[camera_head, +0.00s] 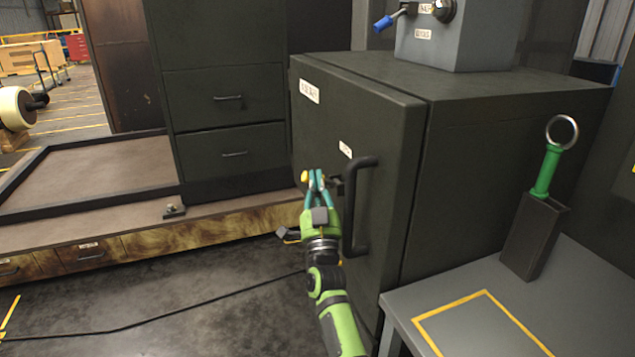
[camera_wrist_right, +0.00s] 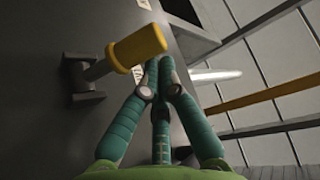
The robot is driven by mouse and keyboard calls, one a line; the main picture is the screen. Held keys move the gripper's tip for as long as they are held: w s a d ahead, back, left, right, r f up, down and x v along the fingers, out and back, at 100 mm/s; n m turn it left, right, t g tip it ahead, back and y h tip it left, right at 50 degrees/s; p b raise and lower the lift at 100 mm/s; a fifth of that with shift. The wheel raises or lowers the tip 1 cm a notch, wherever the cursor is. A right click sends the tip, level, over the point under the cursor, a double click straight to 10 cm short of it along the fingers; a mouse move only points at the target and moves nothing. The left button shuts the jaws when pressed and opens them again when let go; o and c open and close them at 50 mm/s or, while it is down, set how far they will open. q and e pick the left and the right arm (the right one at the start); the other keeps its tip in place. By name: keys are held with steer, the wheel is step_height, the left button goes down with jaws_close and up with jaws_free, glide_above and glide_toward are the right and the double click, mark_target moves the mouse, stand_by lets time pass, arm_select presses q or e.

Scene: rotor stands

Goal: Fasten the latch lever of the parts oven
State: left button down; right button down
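The parts oven appears to be the dark green cabinet (camera_head: 375,110) with a vertical black bar handle (camera_head: 357,215). Its door looks closed or nearly so. The latch lever has a yellow knob (camera_head: 304,177), which shows in the head view just left of my right fingertips. In the right wrist view the yellow grip (camera_wrist_right: 140,47) sits on a dark bracket, left of the fingertips. My right gripper (camera_head: 316,175) is in front of the door, left of the bar handle. Its fingertips (camera_wrist_right: 158,64) come together with nothing visible between them. The left gripper is out of view.
A grey box (camera_head: 455,45) with a blue-handled lever stands on the cabinet. A grey table (camera_head: 450,310) at the right front holds a dark holder with a green-handled ring tool (camera_head: 547,170). Drawers (camera_head: 225,100) stand at the left. The floor at the front left is clear except for a cable.

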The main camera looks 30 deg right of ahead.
step_height(320, 180, down, 6)
steer(key=n+t+y+b, duration=0.1)
steer(key=n+y+b, duration=0.1)
steer(key=b, duration=0.2)
steer(key=shift+w+a+f+n+b, duration=0.15)
steer(key=shift+a+n+b, duration=0.2)
steer(key=shift+a+n, duration=0.05)
stand_by(0.7)
steer(key=v, duration=1.2)
steer(key=shift+f, duration=0.15)
steer(key=shift+d, duration=0.1)
